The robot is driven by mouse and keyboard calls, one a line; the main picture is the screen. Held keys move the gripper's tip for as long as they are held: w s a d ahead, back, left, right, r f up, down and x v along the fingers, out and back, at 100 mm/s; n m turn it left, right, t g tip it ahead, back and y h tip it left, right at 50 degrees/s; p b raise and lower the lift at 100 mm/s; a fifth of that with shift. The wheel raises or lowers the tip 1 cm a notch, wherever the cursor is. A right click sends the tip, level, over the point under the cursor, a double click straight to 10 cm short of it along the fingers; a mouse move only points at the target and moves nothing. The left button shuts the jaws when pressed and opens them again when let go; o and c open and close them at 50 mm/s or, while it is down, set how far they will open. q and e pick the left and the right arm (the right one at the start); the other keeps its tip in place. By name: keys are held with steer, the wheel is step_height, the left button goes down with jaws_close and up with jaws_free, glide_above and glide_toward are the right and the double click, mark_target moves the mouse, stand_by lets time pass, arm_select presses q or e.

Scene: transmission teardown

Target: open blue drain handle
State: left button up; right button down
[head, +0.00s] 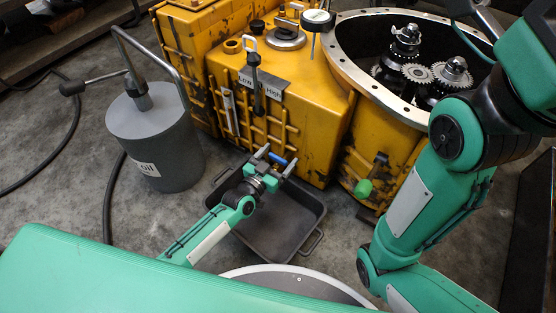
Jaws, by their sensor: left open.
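The blue drain handle (278,159) is a small blue bar low on the front of the yellow transmission housing (310,112). My left gripper (277,158) is open, with its two grey fingers pointing up toward the housing. The blue handle shows between the fingertips; I cannot tell whether they touch it. My right arm comes in on the right, and its gripper is outside the picture at the top.
A black drain pan (312,226) lies on the floor under my left gripper. A grey oil can (152,135) with a pump stands at left. A green handle (363,188) sticks out at the housing's lower right. Hoses lie on the floor at left.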

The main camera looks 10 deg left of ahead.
arm_select(q)
steer(key=shift+w, duration=0.1)
steer(key=c, duration=1)
